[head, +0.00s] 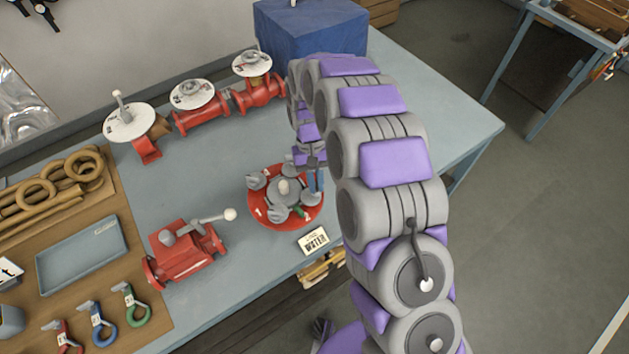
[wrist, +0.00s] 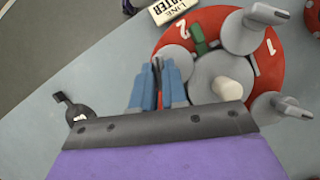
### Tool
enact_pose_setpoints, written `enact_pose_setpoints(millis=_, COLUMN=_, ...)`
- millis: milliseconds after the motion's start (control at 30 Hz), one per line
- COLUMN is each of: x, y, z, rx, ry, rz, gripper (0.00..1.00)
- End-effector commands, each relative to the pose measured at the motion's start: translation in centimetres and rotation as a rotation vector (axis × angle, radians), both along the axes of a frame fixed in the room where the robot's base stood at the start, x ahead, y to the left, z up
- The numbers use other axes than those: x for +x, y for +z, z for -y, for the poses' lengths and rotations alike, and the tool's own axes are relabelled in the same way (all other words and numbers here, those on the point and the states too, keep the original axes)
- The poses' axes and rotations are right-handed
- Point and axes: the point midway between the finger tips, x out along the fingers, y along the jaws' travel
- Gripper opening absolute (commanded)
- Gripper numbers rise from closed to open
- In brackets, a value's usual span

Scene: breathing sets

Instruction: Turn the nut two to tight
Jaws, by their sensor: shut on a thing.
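A red round plate (head: 287,222) on the table carries several grey wing nuts around a grey hub with a cream knob (head: 283,187). My gripper (head: 315,183) is pointed down at the plate's right side. In the wrist view its blue fingers (wrist: 157,75) are closed together beside the grey nut (wrist: 178,60) near the 2. They are shut on that nut's handle, which the fingers mostly hide.
A red valve with a lever (head: 187,251) is to the left. Red pipe fittings with white discs (head: 195,100) line the back. A blue block (head: 305,40) stands behind my arm. Table right of my arm is clear.

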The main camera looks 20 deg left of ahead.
Motion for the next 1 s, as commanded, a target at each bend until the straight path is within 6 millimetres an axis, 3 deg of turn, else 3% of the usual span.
enact_pose_setpoints(millis=400, x=0.19, y=0.16, z=0.09, rx=0.002, ry=-0.282, rz=0.005, gripper=0.00)
enact_pose_setpoints(millis=1000, x=0.10, y=0.14, z=0.03, rx=0.004, ry=-0.367, rz=0.004, gripper=0.00)
